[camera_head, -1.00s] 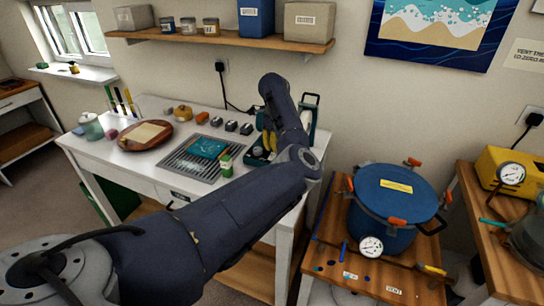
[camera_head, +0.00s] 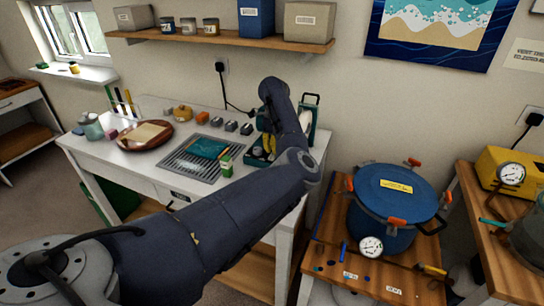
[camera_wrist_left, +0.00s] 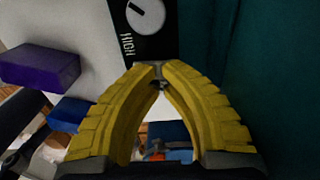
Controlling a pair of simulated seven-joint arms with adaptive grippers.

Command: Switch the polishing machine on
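The polishing machine (camera_head: 307,115) is a teal body with a black handle at the right end of the white table, partly hidden by my left arm. In the left wrist view, a dark panel carries a round grey knob (camera_wrist_left: 146,14) with a pointer line and the word HIGH below it. A large teal surface fills the right side of that view. My left gripper (camera_wrist_left: 157,73) has yellow fingers whose tips come together just below the knob, apart from it in the picture. I see nothing held. In the head view its yellow fingers (camera_head: 268,143) show beside the machine. My right gripper is out of view.
A blue pressure pot (camera_head: 392,205) stands on a wooden stand at the right. A wall shelf (camera_head: 225,37) hangs above.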

